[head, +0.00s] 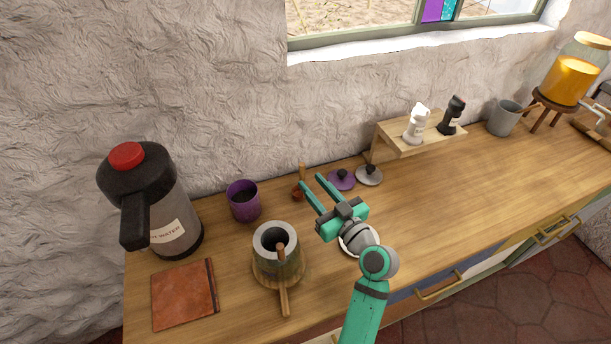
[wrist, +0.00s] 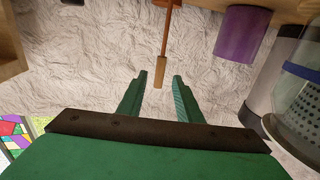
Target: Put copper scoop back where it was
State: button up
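The copper scoop (head: 297,194) is at the back of the counter near the wall, between the purple cup and the purple lid. Its wooden handle (wrist: 161,70) points up; whether it leans on the wall or is held by something I cannot tell. My gripper (head: 313,184) is open and empty above the counter, with its fingers towards the wall. In the wrist view the picture is upside down, and the handle's end shows between the two fingertips (wrist: 159,78), apparently beyond them and touching neither.
A purple cup (head: 243,203) and a hot water jug (head: 174,225) stand left. Purple (head: 341,181) and grey (head: 369,177) lids lie right, before a small wooden shelf (head: 395,148). A pale round dish (head: 346,246) is partly hidden by my gripper.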

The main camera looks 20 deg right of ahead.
jog(key=v, duration=0.6)
jog(key=shift+w+a, duration=0.1)
dwell(0.4)
